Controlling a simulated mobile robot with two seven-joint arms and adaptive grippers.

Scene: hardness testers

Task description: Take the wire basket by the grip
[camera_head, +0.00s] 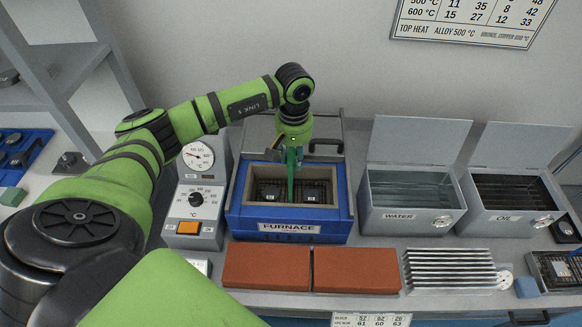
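The wire basket (268,184) sits inside the open blue furnace (288,238), with dark blocks lying in it. A thin green upright piece (291,184), which looks like the basket's grip, rises from its middle. My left gripper (291,155) points down from above at the top of this piece. The fingers are small and partly hidden by the wrist, so I cannot tell whether they are closed on it. My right gripper is not in view.
A control box with a dial (197,203) stands left of the furnace. The water tank (405,216) and oil tank (506,222) stand open to the right. Two red-brown bricks (266,266) (356,269) and a ribbed metal rack (450,269) lie in front.

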